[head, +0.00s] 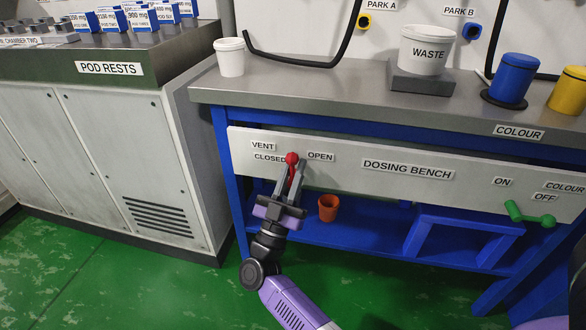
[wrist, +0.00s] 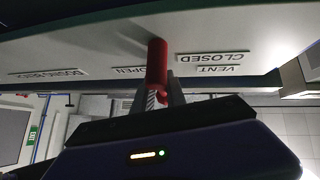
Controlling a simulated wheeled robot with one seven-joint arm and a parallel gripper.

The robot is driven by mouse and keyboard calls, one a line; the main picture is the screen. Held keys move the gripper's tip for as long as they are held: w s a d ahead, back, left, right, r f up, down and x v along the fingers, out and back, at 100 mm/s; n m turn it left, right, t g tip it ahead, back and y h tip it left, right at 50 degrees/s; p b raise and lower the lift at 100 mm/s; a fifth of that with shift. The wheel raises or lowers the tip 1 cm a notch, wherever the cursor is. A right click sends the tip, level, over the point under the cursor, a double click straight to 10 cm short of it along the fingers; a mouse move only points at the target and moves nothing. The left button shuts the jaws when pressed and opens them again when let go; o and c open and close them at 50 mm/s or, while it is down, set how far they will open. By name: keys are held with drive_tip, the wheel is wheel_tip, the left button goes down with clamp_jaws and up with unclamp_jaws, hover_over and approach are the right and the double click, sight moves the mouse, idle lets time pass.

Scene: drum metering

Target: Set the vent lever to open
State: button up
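The vent lever (head: 292,159) is red with a round knob. It stands out from the front panel of the dosing bench, between the CLOSED label (head: 269,157) and the OPEN label (head: 320,156). My gripper (head: 290,167) is at the lever, with one finger on each side and some space between the fingers. In the wrist view, which is upside down, the red lever (wrist: 157,62) rises between the fingers of my gripper (wrist: 163,88). The fingers hide part of the lever, and firm contact is not visible.
A small orange cup (head: 328,207) stands on the blue lower shelf, right of my gripper. A green colour lever (head: 530,214) is at the panel's right. A white tub (head: 230,57) and the waste bucket (head: 425,50) are on the bench top. A grey cabinet (head: 110,150) stands left.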

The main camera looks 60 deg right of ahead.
drive_tip(key=shift+o, duration=1.1)
drive_tip(key=shift+w+a+r, duration=0.15)
drive_tip(key=shift+a+r, duration=0.4)
drive_tip(key=shift+f, duration=0.1)
drive_tip(key=shift+d+f, duration=0.1)
drive_tip(key=shift+d, duration=0.05)
drive_tip(key=v, duration=0.7)
drive_tip(key=shift+a+f+p, duration=0.25)
drive_tip(key=shift+a+p, duration=0.05)
drive_tip(key=shift+p, duration=0.15)
